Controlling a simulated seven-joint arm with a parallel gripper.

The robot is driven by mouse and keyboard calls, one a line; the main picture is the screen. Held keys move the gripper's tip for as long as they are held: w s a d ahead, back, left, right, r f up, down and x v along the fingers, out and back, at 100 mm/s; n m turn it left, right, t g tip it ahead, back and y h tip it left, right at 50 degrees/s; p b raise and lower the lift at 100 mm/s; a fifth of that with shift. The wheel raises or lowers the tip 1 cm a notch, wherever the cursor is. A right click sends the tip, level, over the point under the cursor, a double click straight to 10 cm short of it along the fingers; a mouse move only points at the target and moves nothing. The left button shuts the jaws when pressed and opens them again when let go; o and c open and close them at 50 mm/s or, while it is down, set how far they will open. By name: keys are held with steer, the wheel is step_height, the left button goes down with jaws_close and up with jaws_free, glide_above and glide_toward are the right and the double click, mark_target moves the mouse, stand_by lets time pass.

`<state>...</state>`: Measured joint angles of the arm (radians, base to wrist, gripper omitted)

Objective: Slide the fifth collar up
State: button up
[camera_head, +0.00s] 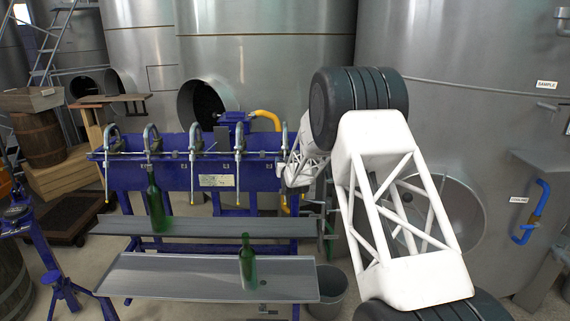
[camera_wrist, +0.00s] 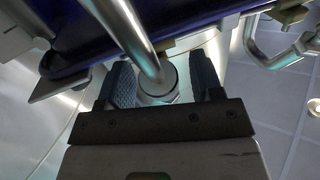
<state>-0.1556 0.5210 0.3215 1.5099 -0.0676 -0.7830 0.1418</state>
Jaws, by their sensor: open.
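A blue filler rack (camera_head: 217,178) carries a row of curved metal spouts with tubes hanging down. The fifth spout (camera_head: 283,138), at the right end, is partly behind my arm in the head view. In the wrist view my gripper (camera_wrist: 160,88) is open. Its two dark fingers stand on either side of a shiny metal tube (camera_wrist: 132,35) and the round metal collar (camera_wrist: 157,86) at its end. A gap shows on the right of the collar; contact on the left is hard to tell. In the head view my fingers are hidden.
A green bottle (camera_head: 155,205) stands upright on the upper shelf (camera_head: 270,226) beneath the second spout. Another green bottle (camera_head: 247,262) stands on the lower tray (camera_head: 190,277). In the wrist view, the rack's blue underside (camera_wrist: 75,42) and a neighbouring bent metal tube (camera_wrist: 265,52) are close by.

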jaws_close()
steer(key=shift+w+r, duration=0.2)
steer(key=shift+r, duration=0.3)
steer(key=shift+w+r, duration=0.2)
steer(key=shift+r, duration=0.3)
jaws_free()
steer(key=shift+s, duration=0.15)
steer(key=v, duration=0.7)
steer(key=shift+s, duration=0.25)
